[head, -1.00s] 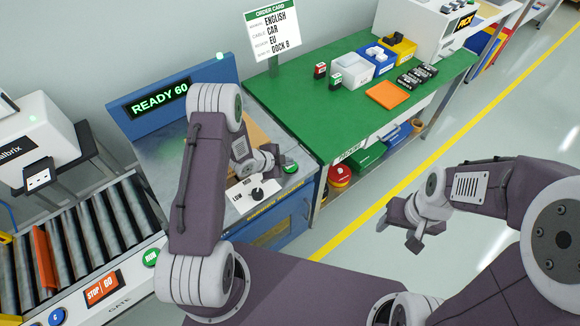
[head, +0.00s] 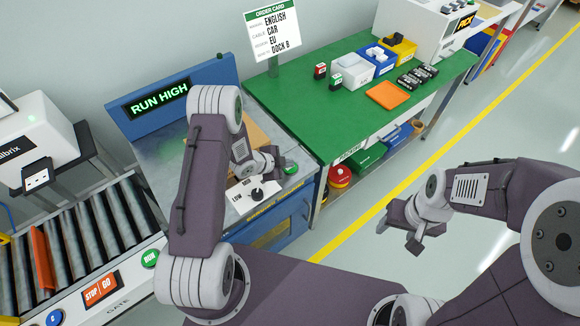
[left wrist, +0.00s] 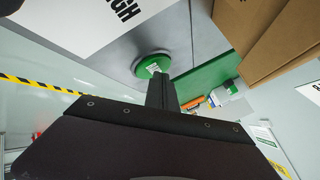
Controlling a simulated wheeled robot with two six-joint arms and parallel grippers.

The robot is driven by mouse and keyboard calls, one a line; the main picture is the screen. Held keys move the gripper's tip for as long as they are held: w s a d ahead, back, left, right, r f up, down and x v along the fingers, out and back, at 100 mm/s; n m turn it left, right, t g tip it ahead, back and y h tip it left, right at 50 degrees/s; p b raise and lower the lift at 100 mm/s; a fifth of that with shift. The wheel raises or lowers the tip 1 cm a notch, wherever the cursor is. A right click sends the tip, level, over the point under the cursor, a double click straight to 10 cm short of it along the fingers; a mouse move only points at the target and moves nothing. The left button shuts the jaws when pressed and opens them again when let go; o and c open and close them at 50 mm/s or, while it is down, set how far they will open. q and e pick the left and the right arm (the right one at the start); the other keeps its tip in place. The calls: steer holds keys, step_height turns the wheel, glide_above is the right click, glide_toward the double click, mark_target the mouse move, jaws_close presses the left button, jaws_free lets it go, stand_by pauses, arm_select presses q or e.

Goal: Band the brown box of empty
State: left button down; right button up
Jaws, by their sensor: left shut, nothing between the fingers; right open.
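The brown box (head: 256,132) sits on the grey top of the blue banding machine (head: 160,138), partly hidden behind my left arm. It also fills the upper right of the left wrist view (left wrist: 275,45). My left gripper (head: 279,159) is shut and empty, close beside the round green button (head: 290,167). In the left wrist view its fingers point at that green button (left wrist: 152,65); I cannot tell whether they touch. The machine display (head: 158,101) reads RUN HIGH. A black knob (head: 257,194) sits on the white LOW/MID panel. My right gripper (head: 400,232) is open and empty over the floor.
The green packing bench (head: 310,115) holds bins, an orange pad (head: 388,95) and small boxes. The order card (head: 274,33) reads ENGLISH, CAR, EU, DOCK B. A roller conveyor (head: 80,245) with an orange gate bar (head: 42,258) lies left. The floor at right is clear.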

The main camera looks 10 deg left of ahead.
mark_target(288, 169)
stand_by(0.4)
arm_select(q)
steer(key=shift+r+p, duration=0.7)
steer(key=shift+r, duration=0.15)
step_height(288, 169, up, 5)
steer(key=p, duration=0.4)
steer(key=shift+r, duration=0.1)
stand_by(1.2)
